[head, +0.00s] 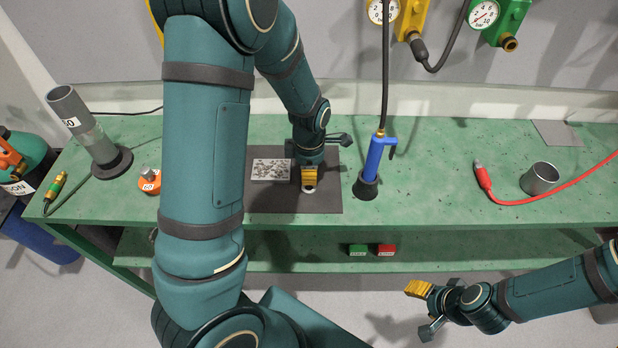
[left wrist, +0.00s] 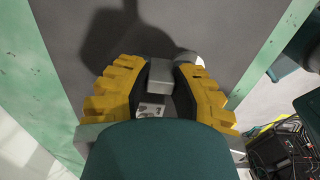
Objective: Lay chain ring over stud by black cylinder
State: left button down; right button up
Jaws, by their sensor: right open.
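My left gripper (head: 309,178) is low over a dark mat (head: 290,203) on the green bench, with a small pale round piece (head: 310,189) at its tips. In the left wrist view, a grey block (left wrist: 160,75) shows between its yellow fingers (left wrist: 160,66); I cannot tell whether they grip it. A speckled plate (head: 271,169) lies on the mat left of this gripper. My right gripper (head: 417,289) is open, in front of the bench and away from the mat. I cannot make out the chain ring or stud.
A blue tool (head: 375,154) on a black foot stands right of the mat. An orange item (head: 150,181) is at left. A red cable (head: 545,198) and metal cup (head: 539,178) are at right. Bench between blue tool and red cable is clear.

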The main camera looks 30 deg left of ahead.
dwell(0.5)
pick_arm(q)
notch_tip(320, 180, up, 10)
jog(key=shift+f+p, duration=0.2)
jog(key=shift+p, duration=1)
jog(key=shift+r, duration=0.25)
